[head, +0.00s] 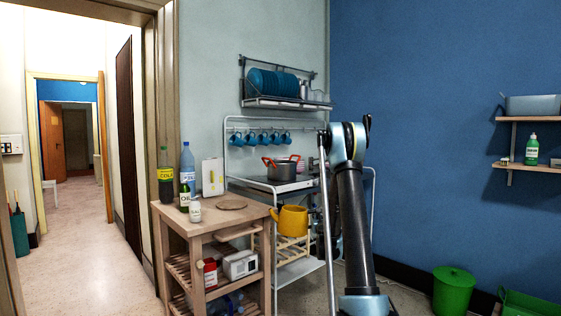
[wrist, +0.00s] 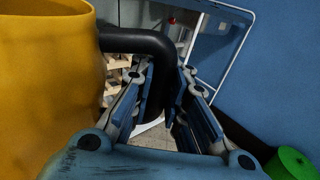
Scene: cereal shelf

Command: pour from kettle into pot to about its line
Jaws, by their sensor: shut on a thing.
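The yellow kettle (head: 292,221) shows in the head view beside the wooden table, lower than the stove top, upright or nearly so. In the wrist view its yellow body (wrist: 45,80) fills the left side, and its black handle (wrist: 140,41) reaches to the right. My gripper (wrist: 172,78) is shut on this handle, between its blue-grey finger pads. In the head view my gripper is mostly hidden behind my arm. The dark pot (head: 281,171) with red handles stands on the stove, up and slightly left of the kettle. Its inside and line cannot be seen.
The wooden table (head: 181,221) at left bears bottles (head: 187,163), a jar (head: 195,211) and a round board (head: 231,203). Blue mugs (head: 262,139) and a plate rack (head: 285,103) hang above the stove. A green bin (head: 453,292) stands at right.

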